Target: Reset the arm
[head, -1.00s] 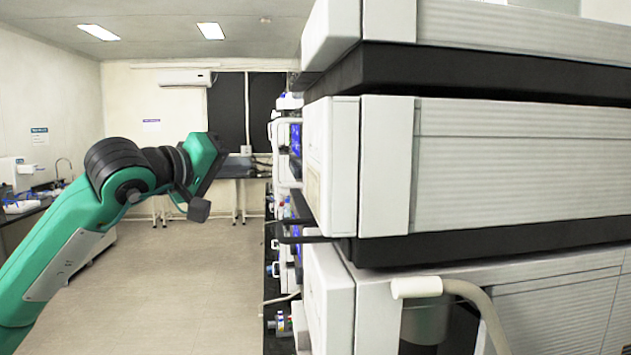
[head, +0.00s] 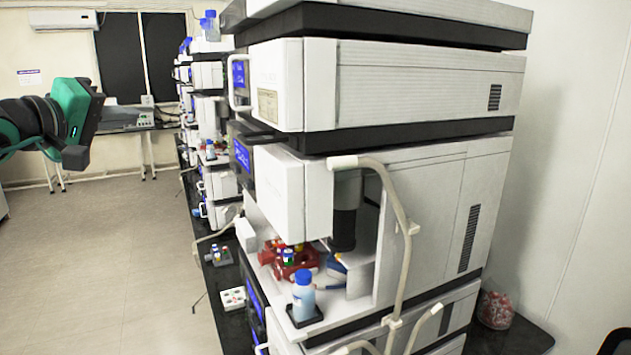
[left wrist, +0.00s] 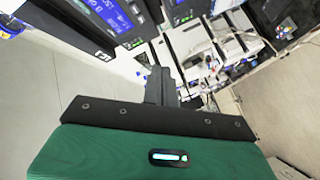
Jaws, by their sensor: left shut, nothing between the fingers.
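My left arm comes in from the left edge of the head view, with its green and black wrist in front of the room's far wall. My left gripper (head: 75,157) hangs at the wrist's lower end, small and dark. In the left wrist view my left gripper (left wrist: 160,86) shows as dark fingers close together, shut with nothing between them. The fingers are apart from the instruments. My right gripper is not in view.
A tall instrument stack (head: 420,90) stands on a black bench right of centre, with a hose down its front. A blue-capped bottle (head: 303,292) stands on its ledge. More stacks recede behind. A jar (head: 496,304) sits at right. Open floor (head: 100,260) lies at left.

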